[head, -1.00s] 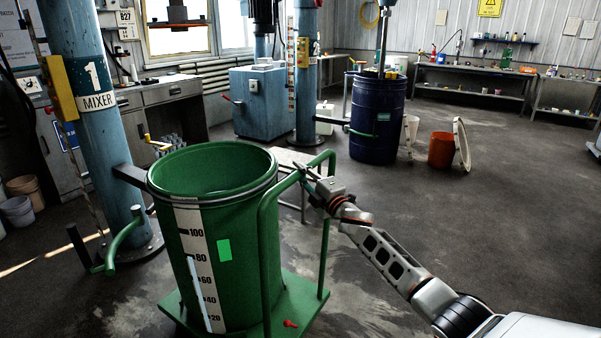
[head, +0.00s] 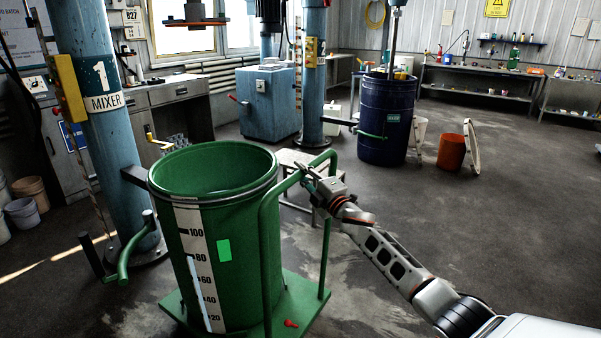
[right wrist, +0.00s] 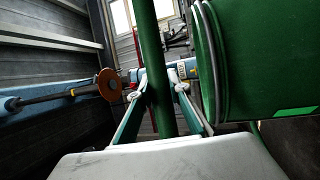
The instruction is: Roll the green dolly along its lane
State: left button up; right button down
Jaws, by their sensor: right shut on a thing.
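The green dolly (head: 311,297) stands at the lower middle of the head view and carries a tall open green drum (head: 258,262) with a white scale. A green handle frame (head: 267,240) rises from its right side. My right gripper (head: 310,174) is at the top of this frame. In the right wrist view its fingers (right wrist: 158,90) are on both sides of a green bar (right wrist: 153,50), shut on it. The drum's wall (right wrist: 265,60) is right of the bar there. My left gripper is not in view.
The blue mixer 1 column (head: 104,130) stands close left of the drum, with a green lever (head: 134,250) low beside it. A low table (head: 290,157) is behind the handle. A dark blue drum (head: 384,130) and an orange bucket (head: 451,152) stand farther back. The floor at right is free.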

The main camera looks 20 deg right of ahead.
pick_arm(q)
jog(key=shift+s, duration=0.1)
pick_arm(e)
jog(key=shift+s+a+f, duration=0.1)
jog(key=shift+a+f, duration=0.1)
jog(key=shift+f, duration=0.15)
jog(key=c, duration=1.8)
grip_release()
jog(key=shift+c, duration=0.2)
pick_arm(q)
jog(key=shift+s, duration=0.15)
pick_arm(e)
jog(key=shift+d+r, duration=0.1)
jog(key=shift+r, duration=0.1)
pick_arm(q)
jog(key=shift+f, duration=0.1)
pick_arm(e)
jog(key=shift+d, duration=0.1)
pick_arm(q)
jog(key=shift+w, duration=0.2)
pick_arm(e)
jog(key=v, duration=1.2)
jog(key=shift+s, duration=0.1)
